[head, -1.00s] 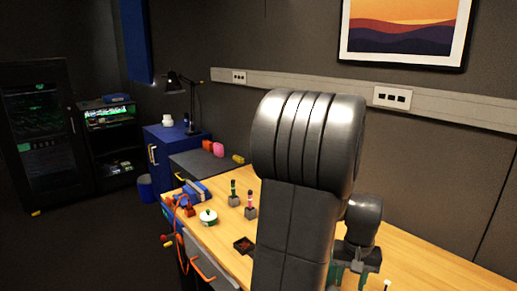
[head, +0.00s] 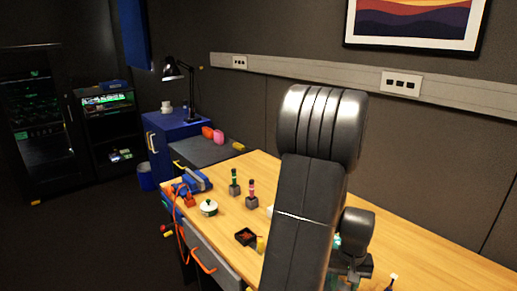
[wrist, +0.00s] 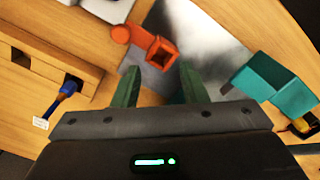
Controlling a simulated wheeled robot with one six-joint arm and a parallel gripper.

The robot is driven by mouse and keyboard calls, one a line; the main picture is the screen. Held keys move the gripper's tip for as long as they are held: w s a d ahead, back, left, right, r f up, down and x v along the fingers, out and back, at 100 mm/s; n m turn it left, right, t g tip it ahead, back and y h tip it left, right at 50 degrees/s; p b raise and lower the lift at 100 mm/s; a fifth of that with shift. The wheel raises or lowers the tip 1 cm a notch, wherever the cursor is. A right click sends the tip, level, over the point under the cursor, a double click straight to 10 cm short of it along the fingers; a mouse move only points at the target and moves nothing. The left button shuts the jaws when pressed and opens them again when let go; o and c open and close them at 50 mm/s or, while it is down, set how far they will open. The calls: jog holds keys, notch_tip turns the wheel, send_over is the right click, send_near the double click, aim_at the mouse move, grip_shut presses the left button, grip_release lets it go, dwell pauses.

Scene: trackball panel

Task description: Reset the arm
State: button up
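My arm (head: 305,200) stands bent over the wooden desk, its large dark elbow joint up in the middle of the head view. My gripper (wrist: 160,78) shows in the wrist view as two green fingers, spread apart with nothing between their tips. They point over the desk toward an orange block-like piece (wrist: 160,50) on a shiny grey plate (wrist: 205,45). I cannot tell how far above it they are. In the head view the gripper is mostly hidden behind my arm. No trackball can be made out.
A teal block-like thing (wrist: 265,78) is right of the fingers in the wrist view. A wooden holder (wrist: 45,65) with a blue-handled tool (wrist: 65,92) is at the left. The head view shows a white pot (head: 208,208), a black tray (head: 246,237) and a desk lamp (head: 180,80).

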jog(key=shift+s+a+r, duration=0.1)
jog(key=shift+r, duration=1.15)
